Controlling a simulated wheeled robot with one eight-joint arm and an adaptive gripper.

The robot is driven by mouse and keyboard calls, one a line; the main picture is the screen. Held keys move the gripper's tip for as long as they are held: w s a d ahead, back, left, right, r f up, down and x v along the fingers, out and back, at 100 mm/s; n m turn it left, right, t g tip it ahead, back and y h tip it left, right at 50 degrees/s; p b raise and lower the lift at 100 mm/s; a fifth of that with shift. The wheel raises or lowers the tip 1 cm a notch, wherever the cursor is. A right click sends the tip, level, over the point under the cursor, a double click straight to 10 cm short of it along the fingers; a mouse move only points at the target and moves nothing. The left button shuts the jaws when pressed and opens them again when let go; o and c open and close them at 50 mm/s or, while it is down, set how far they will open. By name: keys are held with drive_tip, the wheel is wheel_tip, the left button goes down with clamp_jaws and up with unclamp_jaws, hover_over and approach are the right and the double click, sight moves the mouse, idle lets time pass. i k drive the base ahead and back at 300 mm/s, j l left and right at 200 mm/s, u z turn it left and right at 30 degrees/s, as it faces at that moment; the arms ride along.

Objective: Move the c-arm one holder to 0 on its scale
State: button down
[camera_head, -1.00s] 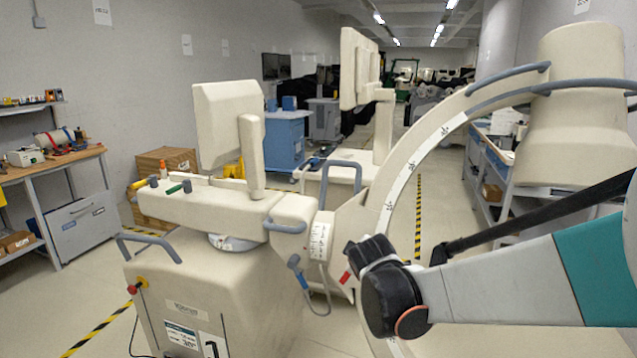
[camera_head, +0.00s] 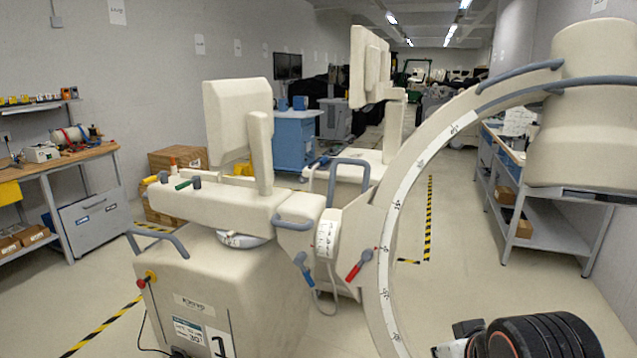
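The cart with a "1" label (camera_head: 220,343) stands in the left middle and carries a cream C-arm. The C-arm's large arc (camera_head: 462,112) passes through the holder (camera_head: 352,228) at the cart's front. A white scale strip (camera_head: 406,181) runs along the arc; its figures are too small to read surely. Small red marks show at the holder's edge beside the strip. A blue-handled lever (camera_head: 304,268) and a red-handled lever (camera_head: 359,266) are on the holder. Black ribbed parts of my arm show at the bottom right, apart from the arc; gripper fingers cannot be made out.
A second similar cart (camera_head: 375,163) with a monitor stands close behind. A workbench (camera_head: 62,163) is at left, a blue cabinet (camera_head: 296,140) behind, and grey shelving (camera_head: 540,225) at right. Open floor lies right of the arc.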

sight(341, 236)
drive_tip(key=i+l, duration=0.35)
drive_tip(key=i, duration=0.15)
drive_tip(key=i+l, duration=0.35)
drive_tip(key=i, duration=0.15)
